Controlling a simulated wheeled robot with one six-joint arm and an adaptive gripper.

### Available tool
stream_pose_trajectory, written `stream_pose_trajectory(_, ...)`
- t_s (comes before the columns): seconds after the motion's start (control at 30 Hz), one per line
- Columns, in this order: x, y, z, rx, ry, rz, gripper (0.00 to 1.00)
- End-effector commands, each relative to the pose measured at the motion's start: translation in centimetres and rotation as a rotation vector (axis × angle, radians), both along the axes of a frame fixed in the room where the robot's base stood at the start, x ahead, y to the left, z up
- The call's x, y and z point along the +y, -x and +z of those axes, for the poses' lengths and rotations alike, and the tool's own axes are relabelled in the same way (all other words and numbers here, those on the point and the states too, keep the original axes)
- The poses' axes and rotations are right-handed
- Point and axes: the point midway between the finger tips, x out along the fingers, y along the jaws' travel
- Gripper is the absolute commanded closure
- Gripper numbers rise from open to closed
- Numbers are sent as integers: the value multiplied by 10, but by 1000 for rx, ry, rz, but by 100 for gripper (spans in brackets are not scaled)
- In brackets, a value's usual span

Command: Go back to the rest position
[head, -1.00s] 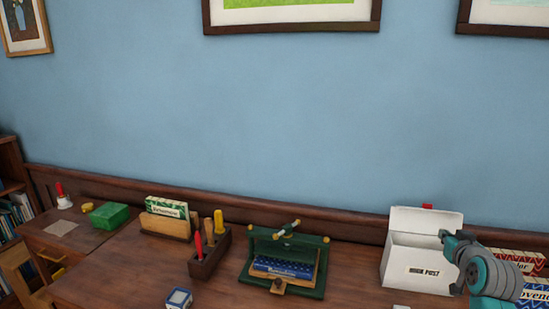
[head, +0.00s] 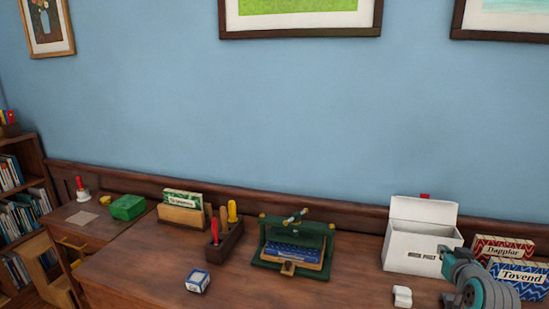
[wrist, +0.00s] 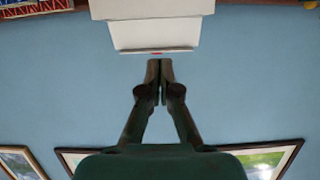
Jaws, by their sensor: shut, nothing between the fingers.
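My gripper (wrist: 160,68) shows in the wrist view with its two fingers together and nothing between them. Beyond its tips, at the top of that view, is the open white post box (wrist: 150,35), seen upside down. In the head view my arm is at the lower right, in front of the right side of the white post box (head: 410,252). I cannot make out the fingers there. The box's lid stands up at the back.
The wooden desk (head: 140,280) carries a green press (head: 268,258), a tool holder (head: 225,243), a card holder (head: 185,215), a small blue-white box (head: 197,281) and a white piece (head: 402,296). Two patterned boxes (head: 522,282) are right of my arm. A bookcase (head: 40,170) stands left.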

Motion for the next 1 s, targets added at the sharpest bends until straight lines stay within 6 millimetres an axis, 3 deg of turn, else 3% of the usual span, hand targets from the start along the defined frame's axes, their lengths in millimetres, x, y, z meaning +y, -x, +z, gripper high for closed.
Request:
stream_pose_trajectory(0.27, 26, 20, -46, 2, -8, 10, 100)
stream_pose_trajectory(0.47, 57, 50, -95, 2, -15, 22, 100)
stream_pose_trajectory(0.7, 105, 111, -159, -3, -20, 42, 100)
stream_pose_trajectory(1.0, 160, 201, -213, -7, -20, 74, 100)
